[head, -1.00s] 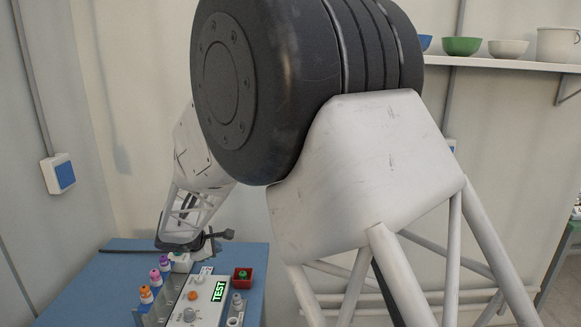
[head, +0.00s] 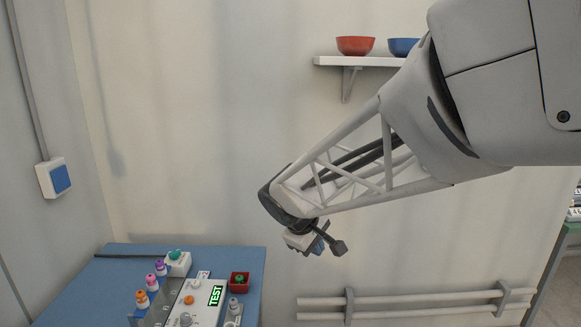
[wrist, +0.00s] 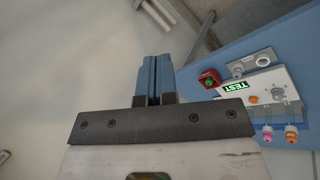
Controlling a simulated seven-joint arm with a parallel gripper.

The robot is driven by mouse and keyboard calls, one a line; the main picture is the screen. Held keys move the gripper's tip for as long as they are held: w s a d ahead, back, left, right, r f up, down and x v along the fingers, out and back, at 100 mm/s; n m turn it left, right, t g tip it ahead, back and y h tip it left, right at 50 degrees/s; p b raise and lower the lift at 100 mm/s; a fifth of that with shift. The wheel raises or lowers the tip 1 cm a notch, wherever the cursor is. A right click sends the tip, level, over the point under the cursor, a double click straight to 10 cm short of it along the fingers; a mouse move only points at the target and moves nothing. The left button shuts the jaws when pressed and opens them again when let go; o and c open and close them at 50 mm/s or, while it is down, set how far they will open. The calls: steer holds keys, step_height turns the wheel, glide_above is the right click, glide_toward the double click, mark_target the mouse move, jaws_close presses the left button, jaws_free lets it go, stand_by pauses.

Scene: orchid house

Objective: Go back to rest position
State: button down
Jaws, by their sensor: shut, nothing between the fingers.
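My gripper (head: 318,246) hangs in the air to the right of the blue table (head: 75,290), above its level, with the pale wall behind it. In the wrist view, the two blue fingers of my gripper (wrist: 153,80) lie side by side, shut with nothing between them. The arm reaches in from the upper right in the head view.
On the table stand a white panel with a lit TEST display (head: 216,296), a red box with a green piece (head: 240,279), and several coloured-top bottles (head: 151,282). A shelf (head: 350,61) with bowls is on the wall. Pipes (head: 400,305) run low along the wall.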

steer(key=s+d+m+y, duration=0.1)
steer(key=s+d+m, duration=0.2)
steer(key=s, duration=0.6)
steer(key=s+d+m+y, duration=0.1)
steer(key=s+d+m, duration=0.2)
steer(key=s+d, duration=0.2)
steer(key=s+d+r+m+g+y, duration=0.1)
steer(key=s+d+m, duration=0.2)
steer(key=s, duration=0.9)
steer(key=shift+s+d+m+y, duration=0.3)
steer(key=shift+d+m+y, duration=0.1)
steer(key=shift+d, duration=0.55)
